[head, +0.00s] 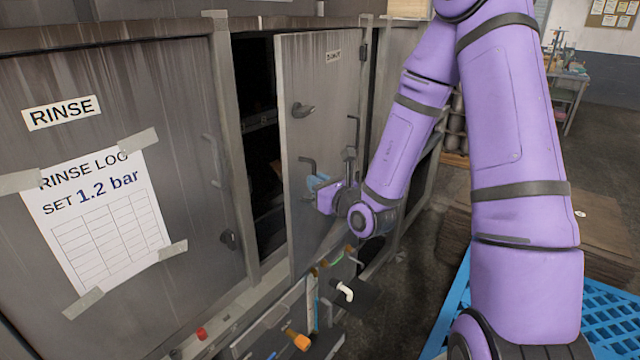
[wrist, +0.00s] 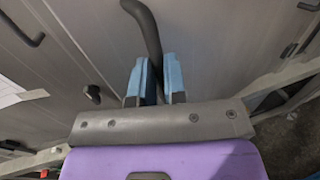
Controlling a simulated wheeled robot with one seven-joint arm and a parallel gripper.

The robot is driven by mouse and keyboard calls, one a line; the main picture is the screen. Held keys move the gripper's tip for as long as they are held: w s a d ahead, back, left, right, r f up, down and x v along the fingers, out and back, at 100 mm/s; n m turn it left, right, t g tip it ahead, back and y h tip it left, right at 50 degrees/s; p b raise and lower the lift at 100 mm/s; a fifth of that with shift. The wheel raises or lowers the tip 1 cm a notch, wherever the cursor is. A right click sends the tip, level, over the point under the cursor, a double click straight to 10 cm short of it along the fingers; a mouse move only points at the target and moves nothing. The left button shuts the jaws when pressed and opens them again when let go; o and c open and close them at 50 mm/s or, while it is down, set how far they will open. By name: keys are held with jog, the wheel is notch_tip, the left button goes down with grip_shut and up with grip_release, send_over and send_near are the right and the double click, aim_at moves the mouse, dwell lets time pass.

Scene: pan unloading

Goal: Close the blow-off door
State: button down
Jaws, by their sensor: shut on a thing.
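The grey metal door (head: 318,110) with a small label too small to read stands ajar in the head view. Hinges show at its right edge, and a dark gap lies along its left edge. A dark bar handle (head: 305,162) sits on its face. My gripper (head: 317,183) is at this handle, low on the door. In the wrist view, the blue fingers of my gripper (wrist: 157,82) stand on either side of the dark curved handle (wrist: 146,35) and are shut on it. The lower end of the handle is hidden between the fingers.
The shut RINSE door (head: 110,200) with a taped log sheet (head: 105,215) is at left. Below the ajar door are pipes and a white elbow (head: 344,291). A blue slatted pallet (head: 608,315) lies at lower right. Dark floor is open to the right of the cabinet.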

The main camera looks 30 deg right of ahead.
jog(key=shift+a, duration=0.15)
jog(key=c, duration=1.3)
grip_release()
jog(key=shift+o, duration=0.6)
